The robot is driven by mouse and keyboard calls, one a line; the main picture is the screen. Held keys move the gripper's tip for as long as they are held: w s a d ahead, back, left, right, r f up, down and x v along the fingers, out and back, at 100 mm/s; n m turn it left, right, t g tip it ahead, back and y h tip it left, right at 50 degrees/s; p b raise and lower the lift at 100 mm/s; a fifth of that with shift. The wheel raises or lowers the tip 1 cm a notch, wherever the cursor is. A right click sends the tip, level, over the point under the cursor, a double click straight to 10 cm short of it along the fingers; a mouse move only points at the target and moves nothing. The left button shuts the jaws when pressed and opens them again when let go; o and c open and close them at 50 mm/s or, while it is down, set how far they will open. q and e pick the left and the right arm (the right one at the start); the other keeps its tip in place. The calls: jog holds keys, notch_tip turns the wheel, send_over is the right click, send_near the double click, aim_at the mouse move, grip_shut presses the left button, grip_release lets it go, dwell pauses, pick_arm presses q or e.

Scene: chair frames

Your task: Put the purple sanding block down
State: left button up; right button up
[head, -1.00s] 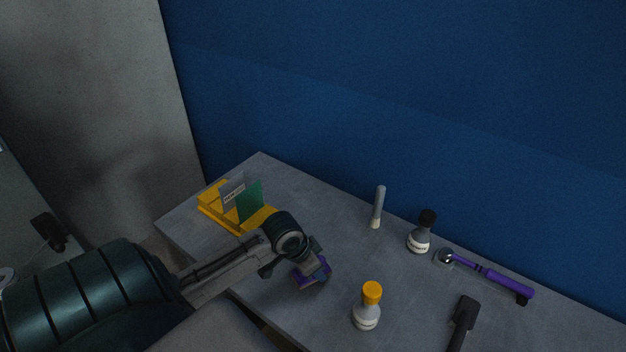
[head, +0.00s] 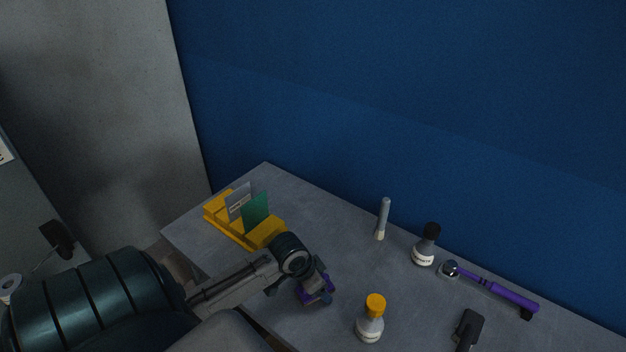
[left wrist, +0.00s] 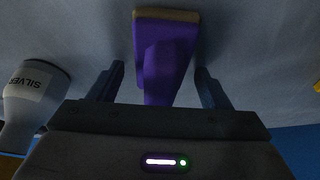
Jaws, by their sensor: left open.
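The purple sanding block (left wrist: 165,55) lies on the grey tabletop in the left wrist view, between the two fingers of my left gripper (left wrist: 158,85). The fingers are open, with a gap on each side of the block. In the head view the block (head: 330,282) shows only in part, behind my left gripper (head: 316,292), near the table's front edge.
A yellow rack (head: 222,222) holding a grey and a green sheet stands at the table's left end. A yellow-capped bottle (head: 370,322) stands right of my gripper. A black-capped bottle (head: 425,248), a brush (head: 382,220) and a purple-handled tool (head: 500,290) are further back.

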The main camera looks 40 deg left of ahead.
pick_arm(q)
jog(key=b+v, duration=0.1)
jog(key=v, duration=1.1)
jog(key=shift+s, duration=0.1)
dwell(0.5)
